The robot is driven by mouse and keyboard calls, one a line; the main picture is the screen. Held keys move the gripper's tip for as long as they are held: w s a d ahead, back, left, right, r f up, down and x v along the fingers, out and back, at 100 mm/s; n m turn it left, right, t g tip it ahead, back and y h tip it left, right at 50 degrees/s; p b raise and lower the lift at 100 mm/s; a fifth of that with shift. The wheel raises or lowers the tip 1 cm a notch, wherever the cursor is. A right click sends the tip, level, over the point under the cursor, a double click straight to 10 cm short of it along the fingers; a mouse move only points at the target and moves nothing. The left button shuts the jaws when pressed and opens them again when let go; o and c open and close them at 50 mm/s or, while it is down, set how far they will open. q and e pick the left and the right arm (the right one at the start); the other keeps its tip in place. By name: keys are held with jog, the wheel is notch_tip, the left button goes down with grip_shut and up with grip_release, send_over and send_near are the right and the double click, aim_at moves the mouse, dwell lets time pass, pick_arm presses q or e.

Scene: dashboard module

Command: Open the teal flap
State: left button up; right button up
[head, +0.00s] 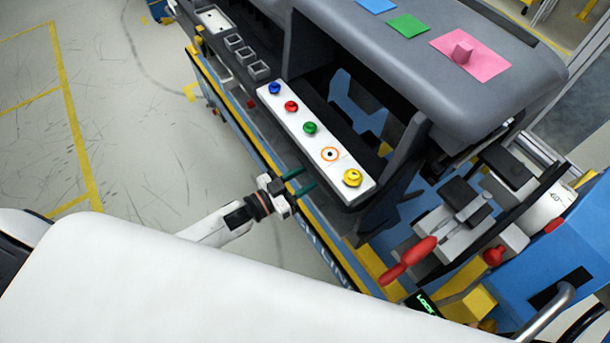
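I cannot make out a teal flap in the head view. The grey dashboard module (470,85) stands on a blue and yellow frame, with a dark open compartment in its front. A white strip (318,136) with blue, red, green and yellow knobs and an orange ring runs along the compartment's lower edge. My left gripper (309,178) is just in front of this strip, near the orange ring. Its two dark green fingers are spread apart with nothing between them. Whether the fingertips touch the strip cannot be told. My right gripper is not in view.
A red-handled clamp (412,260) and a blue machine block (560,245) stand at the right. Pink (485,54), green (408,25) and blue patches lie on the module's top. The grey floor (140,130) at the left is clear.

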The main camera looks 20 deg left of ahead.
pick_arm(q)
jog(key=shift+c, duration=0.4)
grip_shut()
jog(key=shift+a, duration=0.15)
jog(key=shift+w+a+m+g+h+b, duration=0.1)
jog(key=shift+a+m+g+h+b, duration=0.55)
jog(key=shift+m+g+h+b, duration=0.65)
jog(key=shift+w+a+m+g+h+b, duration=0.1)
jog(key=shift+a+m+g+h+b, duration=0.65)
jog(key=shift+m+g+b, duration=0.9)
jog(key=shift+a+m+g+h+b, duration=0.55)
jog(key=shift+m+g+h+b, duration=0.5)
jog(key=shift+g, duration=0.8)
